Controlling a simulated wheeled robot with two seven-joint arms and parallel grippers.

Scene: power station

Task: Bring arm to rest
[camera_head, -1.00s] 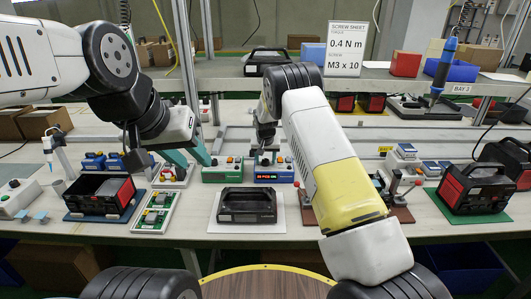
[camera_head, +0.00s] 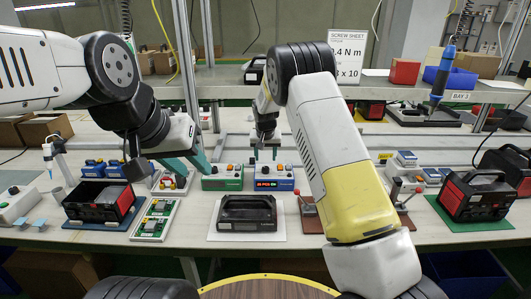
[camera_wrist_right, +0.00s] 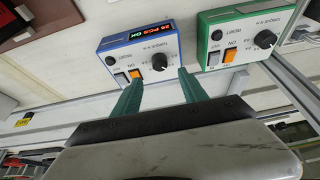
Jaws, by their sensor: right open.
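My right gripper (camera_head: 264,155) is open and empty above the back of the bench, near a blue control box (camera_head: 274,177) with a lit display. In the right wrist view its two teal fingers (camera_wrist_right: 160,90) stand apart in front of that blue box (camera_wrist_right: 142,50), with nothing between them. The display there reads PCS OK beside a number. My left gripper (camera_head: 192,162) reaches in from the left. Its teal fingers are apart and appear empty, near a green control box (camera_head: 222,178). Its fingertips partly overlap the items behind.
A black device (camera_head: 247,213) lies on a white mat in the front middle. A red-black power station (camera_head: 475,195) stands on a green mat at right. An open red-black housing (camera_head: 100,203) is at left. A shelf (camera_head: 220,92) crosses above the bench.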

